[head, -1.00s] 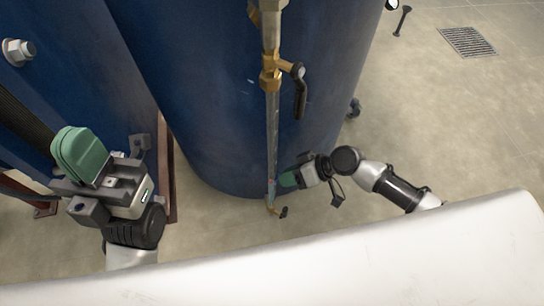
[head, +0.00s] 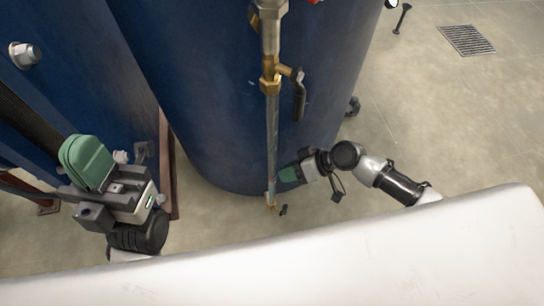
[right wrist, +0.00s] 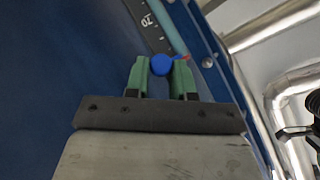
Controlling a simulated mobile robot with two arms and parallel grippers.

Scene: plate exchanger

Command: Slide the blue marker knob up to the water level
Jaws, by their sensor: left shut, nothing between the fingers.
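The round blue marker knob (right wrist: 162,65) shows in the right wrist view, in front of a dark strip scale (right wrist: 150,27) with white marks. My right gripper (right wrist: 161,75) has its two green fingertips on either side of the knob; whether they press on it is unclear. In the head view my right gripper (head: 288,175) is beside the low end of the upright sight tube (head: 272,140), and the knob cannot be made out. I cannot make out the water level. My left gripper (head: 85,160) is shut and empty at the left, away from the tube.
A large blue tank (head: 205,110) stands behind the tube. A brass valve (head: 270,78) with a dark handle (head: 299,100) sits above the tube. In the right wrist view, a small red piece (right wrist: 207,62) is right of the knob and silver pipes (right wrist: 275,30) run at the right.

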